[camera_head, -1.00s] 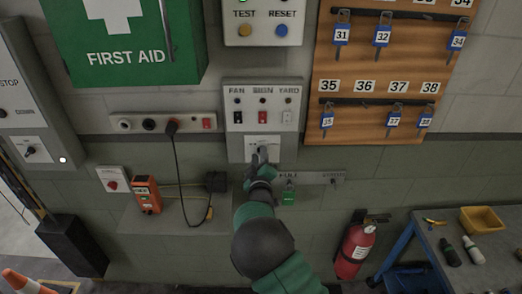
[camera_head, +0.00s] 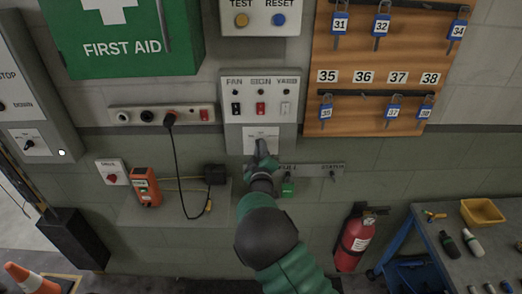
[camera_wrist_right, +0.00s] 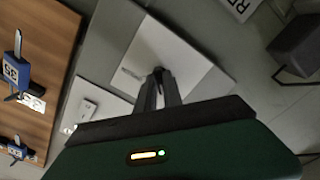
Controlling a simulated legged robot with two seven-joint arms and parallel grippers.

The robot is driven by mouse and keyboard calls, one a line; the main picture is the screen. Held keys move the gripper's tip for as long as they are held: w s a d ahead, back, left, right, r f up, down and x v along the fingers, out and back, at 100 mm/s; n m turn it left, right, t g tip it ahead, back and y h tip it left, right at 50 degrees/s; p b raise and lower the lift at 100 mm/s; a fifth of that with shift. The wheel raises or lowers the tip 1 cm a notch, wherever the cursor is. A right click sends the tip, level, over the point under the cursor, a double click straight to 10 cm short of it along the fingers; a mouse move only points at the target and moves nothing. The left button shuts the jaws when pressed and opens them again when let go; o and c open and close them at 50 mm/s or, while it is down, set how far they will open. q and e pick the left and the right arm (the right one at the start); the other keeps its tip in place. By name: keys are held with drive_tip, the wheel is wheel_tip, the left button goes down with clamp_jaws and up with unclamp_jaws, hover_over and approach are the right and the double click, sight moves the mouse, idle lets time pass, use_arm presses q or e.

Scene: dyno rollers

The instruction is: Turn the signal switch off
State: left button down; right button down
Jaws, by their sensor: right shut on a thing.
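A white switch plate (camera_head: 251,133) sits on the grey wall panel below the FAN, SIGN and YARD rockers. Its lettering is too small to read. My right gripper (camera_head: 262,147) reaches up to this plate and covers its lower middle. In the right wrist view, the fingers (camera_wrist_right: 159,88) are shut on a small dark switch knob (camera_wrist_right: 160,72) at the plate (camera_wrist_right: 185,55). The fingers hide most of the knob, so its setting cannot be told. My left gripper is not in view.
Above the plate are the FAN, SIGN and YARD rockers (camera_head: 261,108). A padlock board (camera_head: 365,105) hangs to the right. A socket strip (camera_head: 130,115) with a black cable is to the left.

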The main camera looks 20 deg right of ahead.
drive_tip(key=m+b, duration=0.6)
drive_tip(key=b, duration=0.1)
drive_tip(key=m+b, duration=0.3)
drive_tip(key=shift+r+b, duration=0.35)
drive_tip(key=shift+r, duration=0.1)
drive_tip(key=c, duration=1.6)
unclamp_jaws()
drive_tip(key=shift+o, duration=0.6)
drive_tip(key=shift+w+f, duration=0.15)
drive_tip(key=shift+f, duration=0.2)
drive_tip(key=b+v, duration=0.2)
drive_tip(key=v, duration=1.4)
drive_tip(key=shift+s, duration=0.35)
